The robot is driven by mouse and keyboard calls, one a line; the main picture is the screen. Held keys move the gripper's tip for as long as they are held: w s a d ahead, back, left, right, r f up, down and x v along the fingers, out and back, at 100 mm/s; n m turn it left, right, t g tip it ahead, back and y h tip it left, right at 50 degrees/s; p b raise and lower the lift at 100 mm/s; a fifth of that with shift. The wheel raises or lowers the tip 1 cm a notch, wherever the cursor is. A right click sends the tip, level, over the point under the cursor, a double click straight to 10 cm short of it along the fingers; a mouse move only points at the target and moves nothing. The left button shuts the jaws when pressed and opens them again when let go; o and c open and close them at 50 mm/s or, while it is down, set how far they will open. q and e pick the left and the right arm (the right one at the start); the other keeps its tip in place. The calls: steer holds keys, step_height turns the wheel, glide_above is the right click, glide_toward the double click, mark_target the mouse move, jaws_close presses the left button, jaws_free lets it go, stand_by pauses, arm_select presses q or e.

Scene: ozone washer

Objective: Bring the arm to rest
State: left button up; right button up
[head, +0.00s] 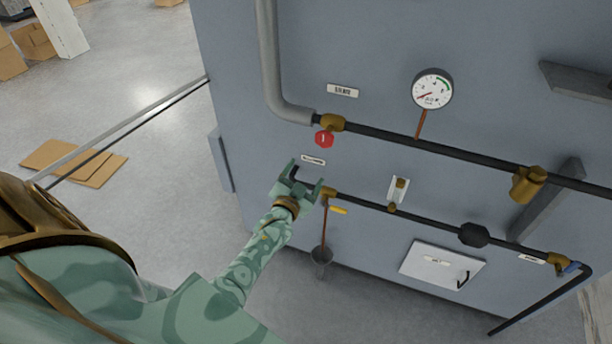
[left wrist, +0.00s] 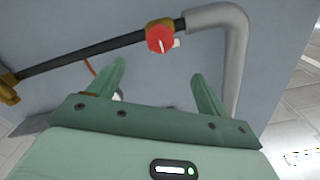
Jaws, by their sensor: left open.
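My left arm comes in from the left in the head view. Its green gripper (head: 305,179) is open and empty, in front of the grey panel (head: 370,45). It is below the red valve knob (head: 324,138) and left of the lower pipe's brass end fitting (head: 329,194). In the left wrist view the two fingers (left wrist: 160,88) stand apart with nothing between them, and the red knob (left wrist: 160,39) shows beyond them. I cannot tell whether the gripper touches the panel. My right gripper is not in view.
A pressure gauge (head: 432,89), brass valve (head: 528,184), grey pipe (head: 270,60), yellow lever (head: 338,210), hanging cup (head: 321,255) and white hatch (head: 442,265) are on or near the panel. Flat cardboard (head: 75,163) lies on the floor at left. The floor between is clear.

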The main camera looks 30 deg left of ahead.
arm_select(q)
steer(key=s+d+f+g+h+b, duration=0.1)
steer(key=s+d+f+g+b, duration=0.25)
steer(key=f, duration=0.85)
steer(key=s+d+f+n+g+h+b, duration=0.15)
steer(key=s+f+b, duration=0.35)
steer(key=f, duration=0.6)
steer(key=s+d+f+g+h+b, duration=0.15)
steer(key=s+f+g+b, duration=0.35)
steer(key=f, duration=0.7)
steer(key=s+d+f+m+g+b, duration=0.2)
steer(key=s+f+g+b, duration=0.4)
steer(key=s+f+b, duration=1.1)
steer(key=s+f, duration=0.7)
steer(key=s, duration=0.2)
steer(key=s+d+f, duration=0.1)
steer(key=s+f, duration=0.6)
steer(key=s, duration=0.3)
steer(key=shift+s+d+g, duration=0.15)
steer(key=shift+g, duration=0.25)
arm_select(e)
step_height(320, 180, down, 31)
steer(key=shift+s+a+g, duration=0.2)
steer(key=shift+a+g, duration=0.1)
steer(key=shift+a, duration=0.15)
